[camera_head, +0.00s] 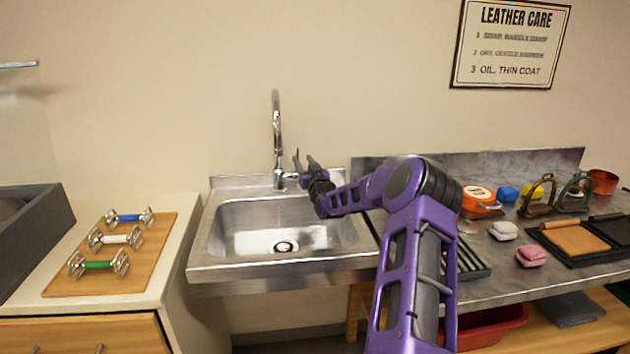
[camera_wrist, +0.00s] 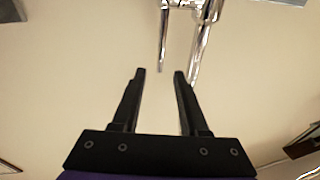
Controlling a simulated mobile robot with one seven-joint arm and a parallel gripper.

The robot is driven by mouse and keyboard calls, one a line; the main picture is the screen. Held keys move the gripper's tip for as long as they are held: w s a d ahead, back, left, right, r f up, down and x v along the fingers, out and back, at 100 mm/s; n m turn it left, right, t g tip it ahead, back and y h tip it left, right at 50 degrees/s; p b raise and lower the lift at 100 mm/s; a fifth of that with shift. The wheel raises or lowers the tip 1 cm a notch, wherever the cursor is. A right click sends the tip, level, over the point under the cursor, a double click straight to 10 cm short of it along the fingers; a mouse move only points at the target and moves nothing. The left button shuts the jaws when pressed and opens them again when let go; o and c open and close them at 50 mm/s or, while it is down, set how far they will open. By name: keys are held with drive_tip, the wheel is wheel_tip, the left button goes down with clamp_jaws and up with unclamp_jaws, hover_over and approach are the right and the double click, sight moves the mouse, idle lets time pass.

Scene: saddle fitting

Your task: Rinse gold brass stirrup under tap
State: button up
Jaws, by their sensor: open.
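The chrome tap (camera_head: 277,130) rises behind the steel sink (camera_head: 200,245), with its spout curving at the top. No running water can be made out. My gripper (camera_head: 304,158) is open and empty just right of the tap, fingers pointing up. The sink basin looks empty.
A steel counter (camera_head: 510,285) right of the sink holds sponges, an orange round container (camera_head: 478,200), a copper pot (camera_head: 603,182) and a dark tray (camera_head: 570,258). My arm crosses the sink's right side.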

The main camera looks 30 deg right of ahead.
drive_tip(key=v, duration=1)
drive_tip(key=shift+s+a, duration=0.15)
drive_tip(key=shift+s, duration=0.25)
drive_tip(key=shift+f, duration=0.1)
drive_tip(key=shift+a, duration=0.1)
